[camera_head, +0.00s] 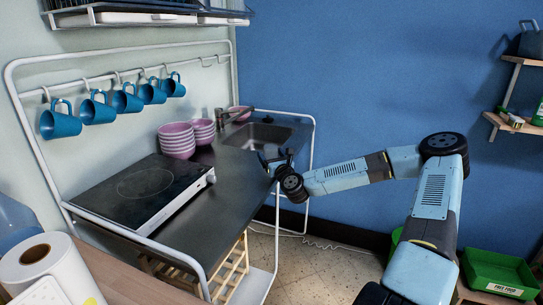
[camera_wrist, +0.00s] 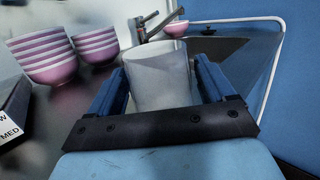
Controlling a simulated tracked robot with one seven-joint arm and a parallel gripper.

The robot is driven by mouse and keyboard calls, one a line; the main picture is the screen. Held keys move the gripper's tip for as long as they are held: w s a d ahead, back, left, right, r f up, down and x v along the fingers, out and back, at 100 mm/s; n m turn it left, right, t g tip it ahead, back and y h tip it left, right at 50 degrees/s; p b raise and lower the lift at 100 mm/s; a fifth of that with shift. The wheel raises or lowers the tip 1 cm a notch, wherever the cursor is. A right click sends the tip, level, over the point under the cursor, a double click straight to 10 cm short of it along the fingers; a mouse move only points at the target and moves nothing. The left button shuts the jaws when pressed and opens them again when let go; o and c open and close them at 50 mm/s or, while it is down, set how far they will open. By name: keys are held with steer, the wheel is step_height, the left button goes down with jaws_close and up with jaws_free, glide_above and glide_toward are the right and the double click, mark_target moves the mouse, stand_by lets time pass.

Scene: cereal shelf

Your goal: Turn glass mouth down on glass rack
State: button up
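A pale, translucent glass (camera_wrist: 160,78) stands out between the two blue fingers of my gripper in the wrist view. Its wide end is at the top of the picture and its lower end is hidden behind the gripper's dark crossbar. The fingers of my gripper (camera_wrist: 163,84) lie along both sides of the glass; I cannot tell whether they press on it. In the head view my gripper (camera_head: 274,160) is over the right edge of the counter, by the sink, and the glass cannot be made out. I cannot identify a glass rack for certain in either view.
The sink (camera_head: 262,136) and tap (camera_head: 225,115) lie behind my gripper. Stacked pink bowls (camera_head: 177,139) and a black hob (camera_head: 145,188) stand to the left. Blue mugs (camera_head: 60,121) hang from a rail. A wire shelf (camera_head: 150,18) is above. The front right counter is clear.

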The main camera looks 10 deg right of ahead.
steer(key=shift+o, duration=1.4)
steer(key=v, duration=1.4)
